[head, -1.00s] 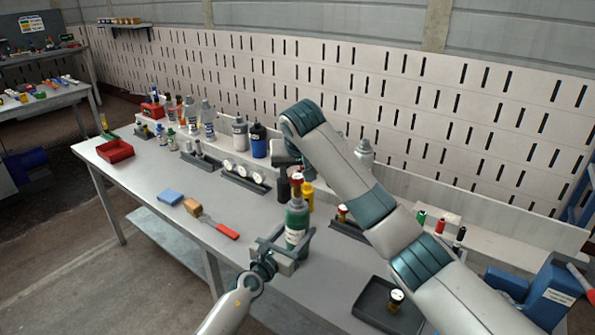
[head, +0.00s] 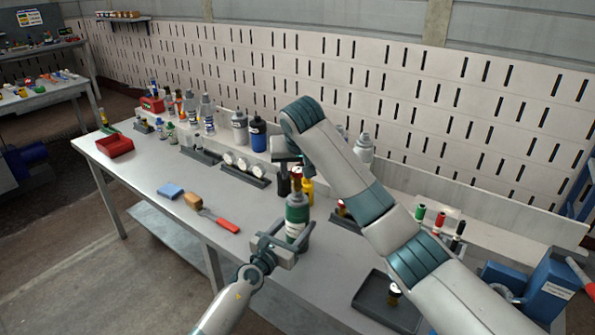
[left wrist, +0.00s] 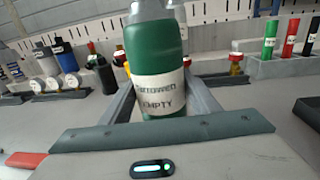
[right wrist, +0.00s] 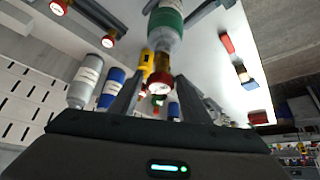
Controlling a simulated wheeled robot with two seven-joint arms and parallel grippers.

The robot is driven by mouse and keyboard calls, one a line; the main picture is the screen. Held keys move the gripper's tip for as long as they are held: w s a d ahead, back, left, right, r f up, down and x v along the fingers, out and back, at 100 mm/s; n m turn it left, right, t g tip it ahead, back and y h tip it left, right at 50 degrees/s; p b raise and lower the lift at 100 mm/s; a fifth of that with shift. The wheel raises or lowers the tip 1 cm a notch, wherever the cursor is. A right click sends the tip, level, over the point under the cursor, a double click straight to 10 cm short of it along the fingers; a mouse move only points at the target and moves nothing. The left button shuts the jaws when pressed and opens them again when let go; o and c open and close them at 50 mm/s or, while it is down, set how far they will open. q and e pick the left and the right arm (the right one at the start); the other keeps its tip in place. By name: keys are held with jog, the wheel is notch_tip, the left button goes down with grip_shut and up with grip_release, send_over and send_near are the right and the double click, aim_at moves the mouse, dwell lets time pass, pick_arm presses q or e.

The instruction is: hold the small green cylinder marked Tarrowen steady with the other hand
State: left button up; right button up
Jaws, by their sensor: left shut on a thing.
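The green cylinder (head: 297,212) stands upright above the workbench's front edge; its white label (left wrist: 158,92) reads Tarrowen and EMPTY in the left wrist view. My left gripper (head: 288,240) is shut on its lower body, one finger on each side. In the head view, my right arm largely hides this gripper.
On the workbench (head: 150,180) are a red bin (head: 116,146), a blue sponge (head: 171,190) and a red-handled brush (head: 222,222). Bottles, including a blue one (head: 258,136), and gauge racks stand behind. A dark tray (head: 375,310) lies at front right.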

grip_shut()
jog(key=m+h, duration=0.2)
jog(key=m, duration=0.2)
jog(key=shift+a, duration=0.15)
jog(key=shift+m+g+h, duration=0.3)
jog(key=shift+m+h, duration=0.3)
jog(key=shift+m, duration=0.4)
jog(key=m+h, duration=0.1)
jog(key=m, duration=0.1)
jog(key=shift+m+g, duration=0.3)
jog(key=shift+g, duration=0.1)
jog(key=shift+m+g+h, duration=0.8)
jog(key=shift+m, duration=0.9)
jog(key=shift+o, duration=0.9)
grip_release()
